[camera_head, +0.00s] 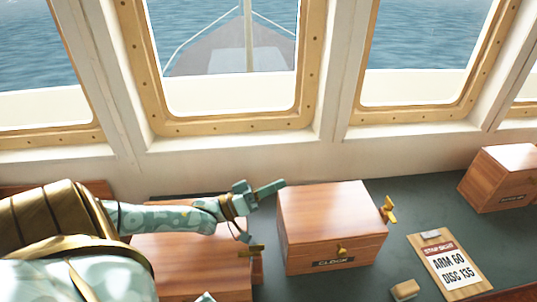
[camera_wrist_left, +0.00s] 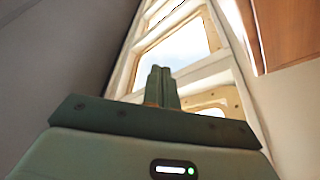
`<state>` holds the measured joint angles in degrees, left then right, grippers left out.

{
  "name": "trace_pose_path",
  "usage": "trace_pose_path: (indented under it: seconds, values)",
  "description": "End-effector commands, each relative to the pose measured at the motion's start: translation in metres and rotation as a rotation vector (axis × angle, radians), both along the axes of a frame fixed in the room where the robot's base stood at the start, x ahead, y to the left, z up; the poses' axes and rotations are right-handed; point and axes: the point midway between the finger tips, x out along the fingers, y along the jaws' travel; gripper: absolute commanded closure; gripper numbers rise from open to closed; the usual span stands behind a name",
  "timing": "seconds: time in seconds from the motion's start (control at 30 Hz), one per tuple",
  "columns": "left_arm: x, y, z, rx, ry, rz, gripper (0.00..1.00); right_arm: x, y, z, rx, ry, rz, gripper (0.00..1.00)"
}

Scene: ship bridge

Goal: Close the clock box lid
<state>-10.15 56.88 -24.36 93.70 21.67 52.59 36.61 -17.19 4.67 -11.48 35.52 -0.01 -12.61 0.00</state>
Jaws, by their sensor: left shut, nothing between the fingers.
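The clock box (camera_head: 330,232), a reddish wooden box with a dark CLOCK label and a brass knob on its front, stands right of centre on the dark counter. Its lid (camera_head: 322,206) lies flat on top and looks down. A brass key-like fitting sticks out at its right side. My left gripper (camera_head: 283,185) reaches in from the left, its fingers by the box's back left corner; I cannot tell if they touch it. In the left wrist view the fingers (camera_wrist_left: 161,88) are together and empty. My right gripper does not show.
Another wooden box (camera_head: 185,265) with a brass fitting lies under my left arm. A third wooden box (camera_head: 503,180) stands at the far right. A clipboard (camera_head: 449,265) and a small wooden block (camera_head: 405,290) lie right of the clock box. The windowed wall (camera_head: 235,155) rises behind the counter.

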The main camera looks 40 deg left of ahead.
Motion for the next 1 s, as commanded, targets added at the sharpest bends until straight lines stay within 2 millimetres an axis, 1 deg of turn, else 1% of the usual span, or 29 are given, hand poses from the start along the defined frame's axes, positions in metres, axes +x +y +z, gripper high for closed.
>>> trace_pose_path:
  seconds: [0.03,0.17,0.23,0.27,0.3,0.33,0.5,0.6,0.77,1.0]
  values:
    - [0.001,0.000,0.009,0.000,-0.002,0.000,1.00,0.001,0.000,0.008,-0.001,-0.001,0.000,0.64]
    - [0.003,-0.002,0.032,0.001,-0.003,0.001,1.00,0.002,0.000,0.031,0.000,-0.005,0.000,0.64]
    - [0.005,-0.003,0.048,0.000,-0.003,0.002,1.00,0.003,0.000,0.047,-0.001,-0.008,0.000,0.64]
    - [0.000,0.001,0.041,0.003,0.002,0.002,1.00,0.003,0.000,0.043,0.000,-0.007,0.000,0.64]
    - [-0.009,0.009,0.029,0.004,0.006,0.002,1.00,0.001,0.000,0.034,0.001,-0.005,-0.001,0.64]
    - [-0.016,0.014,0.025,0.003,0.007,0.002,1.00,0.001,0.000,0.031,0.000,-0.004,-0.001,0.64]
    - [-0.045,0.039,0.011,0.003,0.006,0.001,1.00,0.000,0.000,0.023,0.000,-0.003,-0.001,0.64]
    - [-0.057,0.049,0.006,0.002,0.003,0.002,1.00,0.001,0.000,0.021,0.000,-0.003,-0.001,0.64]
    - [-0.066,0.057,0.004,0.000,0.000,0.001,1.00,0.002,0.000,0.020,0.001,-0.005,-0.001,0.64]
    - [-0.067,0.059,0.004,0.000,-0.001,0.001,1.00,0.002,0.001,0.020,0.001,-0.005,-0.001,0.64]
